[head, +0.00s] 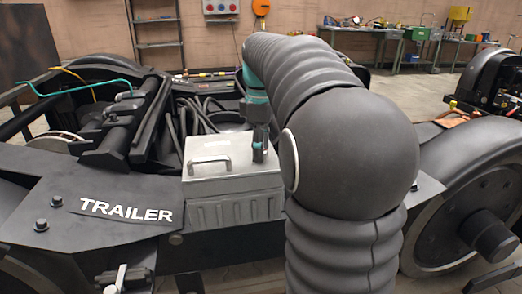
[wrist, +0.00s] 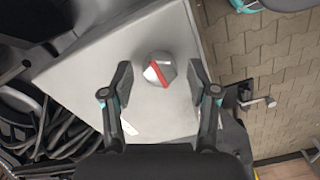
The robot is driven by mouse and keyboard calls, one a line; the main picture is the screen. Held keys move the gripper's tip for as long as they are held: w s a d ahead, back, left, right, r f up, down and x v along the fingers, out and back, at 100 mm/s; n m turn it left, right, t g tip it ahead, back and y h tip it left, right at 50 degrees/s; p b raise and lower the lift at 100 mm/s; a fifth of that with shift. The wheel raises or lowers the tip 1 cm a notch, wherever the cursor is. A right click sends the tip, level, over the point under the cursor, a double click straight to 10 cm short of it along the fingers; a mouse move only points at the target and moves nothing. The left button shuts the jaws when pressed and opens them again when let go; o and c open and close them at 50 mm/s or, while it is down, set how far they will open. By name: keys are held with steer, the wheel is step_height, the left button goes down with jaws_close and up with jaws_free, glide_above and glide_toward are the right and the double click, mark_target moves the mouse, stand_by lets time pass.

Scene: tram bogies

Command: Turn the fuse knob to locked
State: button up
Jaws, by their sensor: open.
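The fuse knob (wrist: 160,70) shows in the wrist view as a round grey knob with a red bar across it, slanting from upper left to lower right. It sits on the flat top of a light grey box (wrist: 85,75). My gripper (wrist: 160,82) is open, with one finger on each side of the knob and a gap to each; I cannot tell its height above the knob. In the head view the grey box (head: 222,165) has a handle on its left part, and my gripper (head: 259,152) is at its right part. The knob is hidden there.
A dark plate marked TRAILER (head: 125,211) lies left of the box. Black cables (wrist: 50,125) run beside the box in the wrist view. A wheel (head: 485,215) stands at the right. Workbenches (head: 385,35) are far back. Paved floor (wrist: 255,60) shows beyond the box.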

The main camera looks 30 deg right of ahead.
steer(key=shift+f, duration=0.1)
jaws_close()
steer(key=shift+p, duration=0.3)
steer(key=m+p, duration=0.2)
steer(key=m, duration=0.1)
steer(key=shift+r, duration=0.2)
steer(key=m+p, duration=0.4)
steer(key=m, duration=0.1)
steer(key=m+p, duration=0.2)
steer(key=m, duration=0.3)
steer(key=shift+f+m+p, duration=0.15)
steer(key=shift+m+p, duration=0.15)
steer(key=shift+m, duration=0.1)
steer(key=shift+m+p, duration=0.7)
steer(key=shift+m, duration=1.3)
steer(key=shift+f, duration=0.1)
